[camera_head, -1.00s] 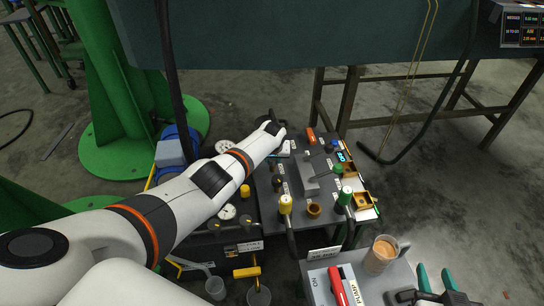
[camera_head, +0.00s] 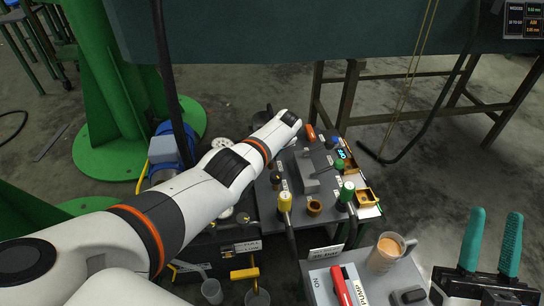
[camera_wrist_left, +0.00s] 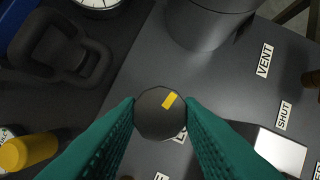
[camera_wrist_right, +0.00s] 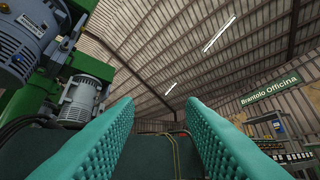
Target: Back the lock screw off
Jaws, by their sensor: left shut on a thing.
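In the left wrist view a dark, many-sided knob with a yellow mark (camera_wrist_left: 158,118), which looks like the lock screw, stands on the dark grey panel. My left gripper (camera_wrist_left: 160,103) has its teal fingers on both sides of this knob and is shut on it. In the head view my left arm hides the knob and the left fingers. My right gripper (camera_head: 491,245) is open and empty at the lower right, fingers pointing up. Its two fingers also show wide apart in the right wrist view (camera_wrist_right: 158,115).
A mug (camera_head: 386,252) and a red switch lever (camera_head: 341,286) are on a front stand, close to my right gripper.

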